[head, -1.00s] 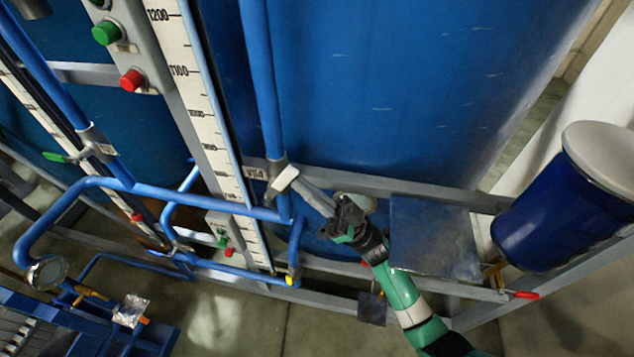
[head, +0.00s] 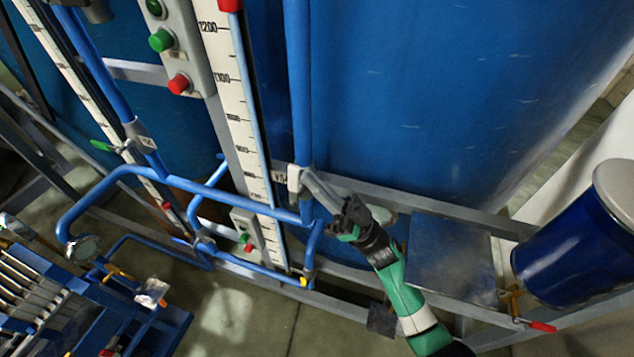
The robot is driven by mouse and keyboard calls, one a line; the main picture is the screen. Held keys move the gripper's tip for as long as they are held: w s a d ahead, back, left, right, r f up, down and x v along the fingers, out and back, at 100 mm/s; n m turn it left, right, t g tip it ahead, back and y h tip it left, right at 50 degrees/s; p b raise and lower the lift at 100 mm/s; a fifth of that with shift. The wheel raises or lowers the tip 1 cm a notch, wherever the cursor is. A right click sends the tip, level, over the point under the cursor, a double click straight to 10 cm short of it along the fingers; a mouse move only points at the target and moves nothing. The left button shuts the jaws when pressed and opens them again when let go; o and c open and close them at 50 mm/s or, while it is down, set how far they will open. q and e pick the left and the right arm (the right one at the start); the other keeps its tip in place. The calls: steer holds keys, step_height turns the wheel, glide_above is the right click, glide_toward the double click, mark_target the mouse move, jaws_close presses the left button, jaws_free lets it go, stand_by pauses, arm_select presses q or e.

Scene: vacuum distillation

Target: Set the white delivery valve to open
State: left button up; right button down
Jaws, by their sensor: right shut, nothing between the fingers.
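My left gripper is not in view.
A large blue tank (head: 430,90) fills the back. A white scale (head: 237,100) and green and red buttons stand left. Blue pipes (head: 190,185) run below. A blue drum (head: 565,250) with a red-handled tap (head: 541,327) is at right.

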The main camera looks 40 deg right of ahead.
stand_by(0.3)
steer(key=b+v, duration=0.1)
steer(key=v, duration=1)
steer(key=shift+s+d+f+b, duration=0.15)
steer(key=shift+s+f+b, duration=0.05)
steer(key=shift+b, duration=0.15)
